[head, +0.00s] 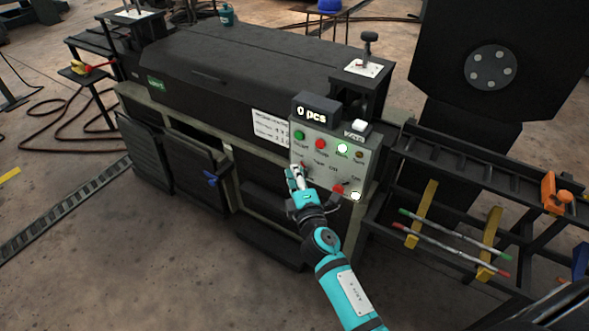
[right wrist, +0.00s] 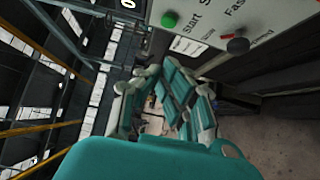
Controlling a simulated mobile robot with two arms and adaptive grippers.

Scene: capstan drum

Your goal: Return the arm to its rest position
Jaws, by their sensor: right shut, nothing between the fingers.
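My right arm, teal and black, reaches up from the bottom of the head view. Its right gripper (head: 294,174) is shut and empty, in front of the lower left of the grey control panel (head: 333,163). Whether it touches the panel cannot be told. The gripper hides part of the panel's lower row. In the right wrist view the teal fingers (right wrist: 165,95) show below the panel (right wrist: 212,17), which has a green button (right wrist: 169,19) near "Start" and a dark knob (right wrist: 238,45). My left gripper is not in view.
A long black machine (head: 230,75) stands behind the panel, with a "0 pcs" display (head: 314,112) on top. At the right is a dark rack (head: 440,170) with rods and yellow supports (head: 423,213). Floor at the lower left (head: 130,270) is clear.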

